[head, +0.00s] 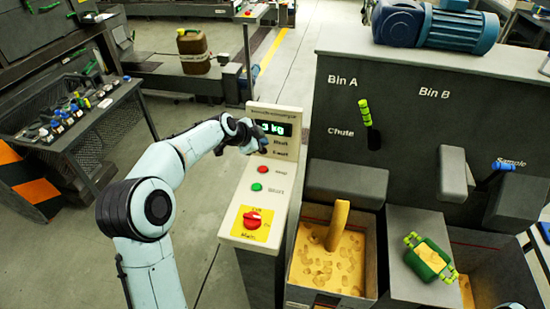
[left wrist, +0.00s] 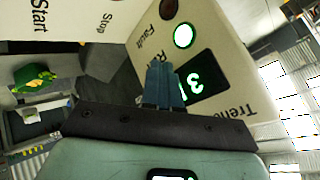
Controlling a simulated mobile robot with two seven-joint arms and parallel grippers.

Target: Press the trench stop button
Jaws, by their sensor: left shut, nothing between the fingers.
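The trench control console (head: 235,205) stands in the middle of the head view. Its sloping face carries a small red button (head: 262,169), apparently the stop button, with a green button (head: 256,187) below it. An upright panel (head: 285,153) with a lit green display (head: 272,128) rises behind them. My left gripper (head: 262,147) is shut and empty, its fingertips in front of this panel, above the red button in the picture. In the left wrist view the shut fingers (left wrist: 163,85) overlap the panel. The Stop label (left wrist: 105,22) shows there, but the button does not. Contact cannot be told.
A red main switch (head: 252,219) on a yellow plate sits lower on the console. A bin of yellow material (head: 330,265) and a grey machine (head: 420,125) stand to the right. A tool table (head: 75,130) is at left. A green lamp (left wrist: 183,36) glows on the panel.

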